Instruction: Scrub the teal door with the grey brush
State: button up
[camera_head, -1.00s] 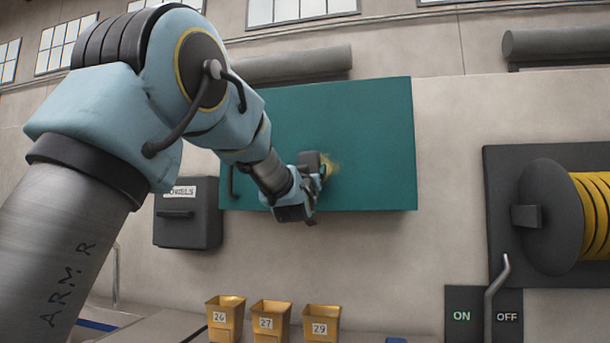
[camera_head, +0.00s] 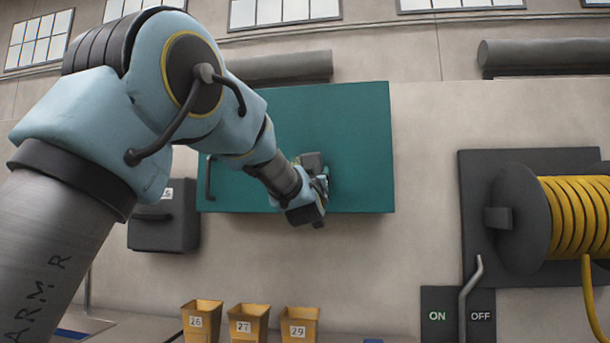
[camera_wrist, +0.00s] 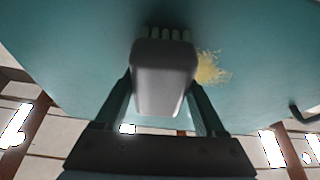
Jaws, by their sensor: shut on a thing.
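The teal door (camera_head: 360,150) is a flat panel on the wall, with a dark handle (camera_head: 209,178) at its lower left. My gripper (camera_head: 318,186) is in front of the door's lower middle. In the wrist view my gripper (camera_wrist: 160,92) is shut on the grey brush (camera_wrist: 163,75), a rounded grey block with pale bristles pointing at the door. The bristles look at or very near the surface; exact contact is unclear. A yellowish smudge (camera_wrist: 212,68) shows on the door just right of the brush.
A dark grey box (camera_head: 165,228) hangs on the wall left of the door. Yellow bins (camera_head: 250,322) numbered 26, 27 and 29 stand below. A reel with yellow hose (camera_head: 575,215) and an ON/OFF panel (camera_head: 437,316) are at right.

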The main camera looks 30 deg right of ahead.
jog(key=shift+s+d, duration=0.55)
jog(key=shift+w+b, duration=0.15)
jog(key=shift+b, duration=0.15)
